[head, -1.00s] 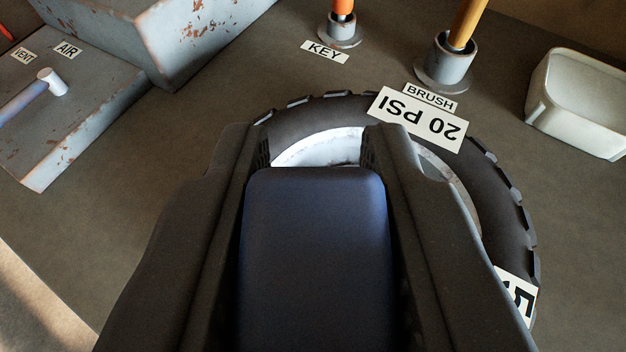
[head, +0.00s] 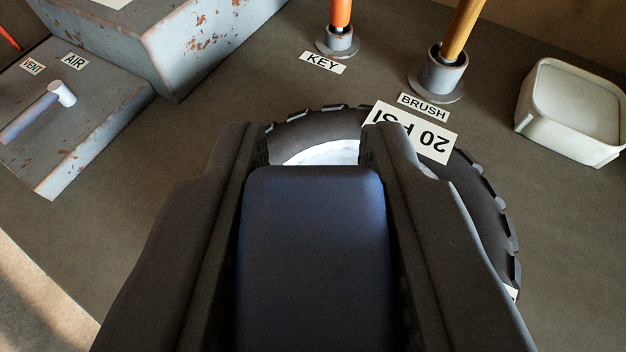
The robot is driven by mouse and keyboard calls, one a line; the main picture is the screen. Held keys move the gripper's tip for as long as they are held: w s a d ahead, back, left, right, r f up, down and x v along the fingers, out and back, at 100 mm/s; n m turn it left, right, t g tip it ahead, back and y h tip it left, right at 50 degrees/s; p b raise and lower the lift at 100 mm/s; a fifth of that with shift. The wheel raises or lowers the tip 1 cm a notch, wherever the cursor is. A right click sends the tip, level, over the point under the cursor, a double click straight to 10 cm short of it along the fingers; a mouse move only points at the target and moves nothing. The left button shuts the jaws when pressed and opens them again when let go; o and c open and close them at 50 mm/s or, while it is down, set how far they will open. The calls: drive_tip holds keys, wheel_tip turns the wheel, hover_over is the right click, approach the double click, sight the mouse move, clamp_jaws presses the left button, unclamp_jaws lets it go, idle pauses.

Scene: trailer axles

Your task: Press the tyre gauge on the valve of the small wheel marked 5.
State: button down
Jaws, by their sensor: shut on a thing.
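My gripper (head: 314,150) is shut on a dark blue block-like thing (head: 314,250), likely the tyre gauge, held between its two black fingers. Below and behind it lies the small wheel (head: 485,205), a black treaded tyre with a pale rim (head: 322,153). A "20 PSI" label (head: 430,140) rests at its far right edge. The label with the 5 is almost wholly hidden; only a white corner (head: 512,292) shows at the right. The valve is hidden behind my gripper and the held thing, so I cannot tell whether the gauge touches it.
A grey box with a lever (head: 62,93) and AIR (head: 75,61) and VENT labels stands left. A larger rusty block (head: 180,50) is behind it. KEY (head: 338,42) and BRUSH (head: 437,85) holders carry upright handles. A white tub (head: 575,110) is at right.

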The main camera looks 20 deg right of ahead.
drive_tip(key=shift+r+p, duration=0.9)
drive_tip(key=shift+r, duration=1.1)
